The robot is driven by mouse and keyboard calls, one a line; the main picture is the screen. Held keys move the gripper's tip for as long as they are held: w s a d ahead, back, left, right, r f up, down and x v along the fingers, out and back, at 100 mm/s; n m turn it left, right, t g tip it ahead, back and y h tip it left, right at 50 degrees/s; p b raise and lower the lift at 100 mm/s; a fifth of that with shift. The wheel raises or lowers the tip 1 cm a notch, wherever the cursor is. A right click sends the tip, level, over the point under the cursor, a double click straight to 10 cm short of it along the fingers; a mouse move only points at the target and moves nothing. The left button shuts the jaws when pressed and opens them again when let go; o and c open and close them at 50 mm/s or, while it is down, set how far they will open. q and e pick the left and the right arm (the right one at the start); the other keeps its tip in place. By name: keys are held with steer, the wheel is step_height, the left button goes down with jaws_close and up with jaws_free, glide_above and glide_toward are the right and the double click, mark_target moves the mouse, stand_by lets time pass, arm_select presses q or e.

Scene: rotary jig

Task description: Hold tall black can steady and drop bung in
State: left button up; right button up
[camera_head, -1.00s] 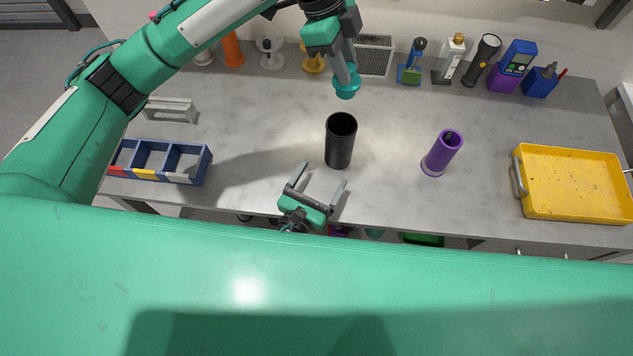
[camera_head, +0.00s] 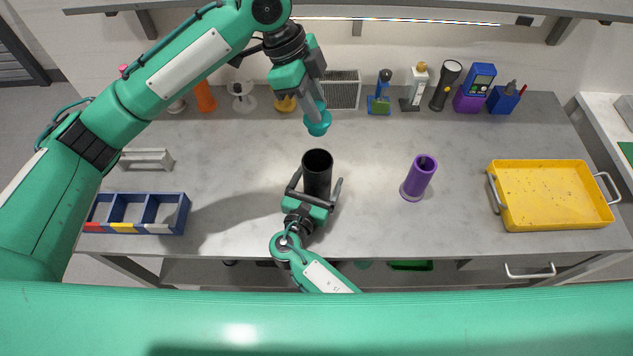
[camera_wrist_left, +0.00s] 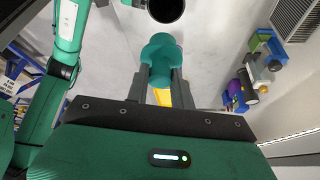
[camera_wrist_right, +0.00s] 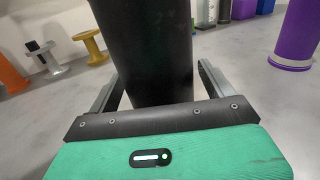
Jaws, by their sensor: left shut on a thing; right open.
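The tall black can (camera_head: 317,172) stands upright on the grey table, its open top showing dark inside. My right gripper (camera_head: 316,190) is open, with its fingers on either side of the can's lower part; the right wrist view shows the can (camera_wrist_right: 150,50) between the spread fingers, with a gap visible at the right finger. My left gripper (camera_head: 314,104) is shut on the teal bung (camera_head: 318,122), held in the air above the table behind the can. The left wrist view shows the bung (camera_wrist_left: 161,50) between the fingers and the can's round mouth (camera_wrist_left: 166,8) beyond it.
A purple tube (camera_head: 419,178) stands right of the can. A yellow tray (camera_head: 553,226) lies farther right. A blue divided bin (camera_head: 187,212) and a grey stand (camera_head: 146,160) are at the left. Several items, including a black torch (camera_head: 445,86), line the back.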

steer(key=c, duration=1.1)
arm_select(q)
step_height(320, 180, down, 13)
stand_by(0.7)
steer(key=o, duration=1.1)
steer(key=shift+c, duration=0.2)
steer(key=v, duration=1.2)
